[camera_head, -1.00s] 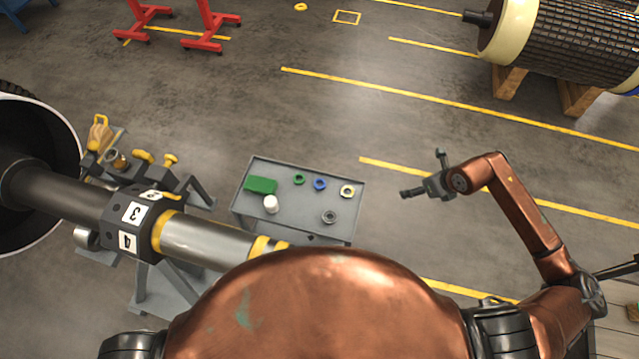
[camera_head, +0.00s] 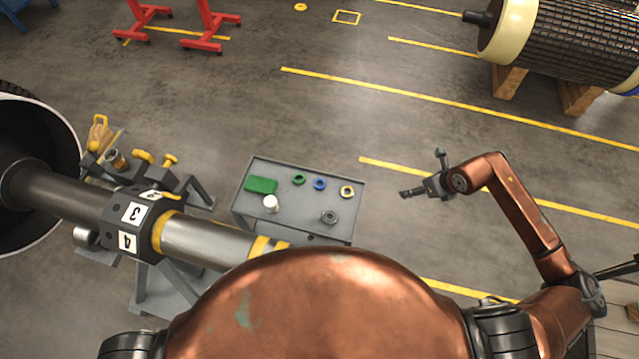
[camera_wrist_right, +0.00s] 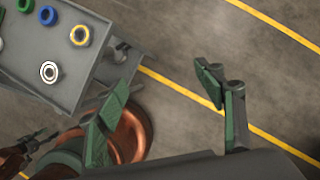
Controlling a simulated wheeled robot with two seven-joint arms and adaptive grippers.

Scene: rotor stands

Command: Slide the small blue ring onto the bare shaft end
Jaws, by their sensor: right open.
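The small blue ring (camera_head: 320,184) lies flat on the grey cart top between a green ring and a yellow-and-white ring. It also shows in the right wrist view (camera_wrist_right: 48,15) at the upper left. The shaft (camera_head: 205,240) is a polished cylinder with yellow bands at the lower left; its near end is hidden behind my copper body. My right gripper (camera_head: 425,175) is over the floor to the right of the cart, apart from it. In the right wrist view its two fingers (camera_wrist_right: 155,105) are wide apart with nothing between them. My left gripper is not in view.
The grey cart (camera_head: 285,215) also carries a green ring (camera_head: 299,179), a yellow-and-white ring (camera_head: 347,191), a grey ring (camera_head: 329,217), a green block (camera_head: 261,185) and a white object (camera_head: 271,203). A stand with yellow-handled tools (camera_head: 143,157) is left of the cart. Open floor lies beyond.

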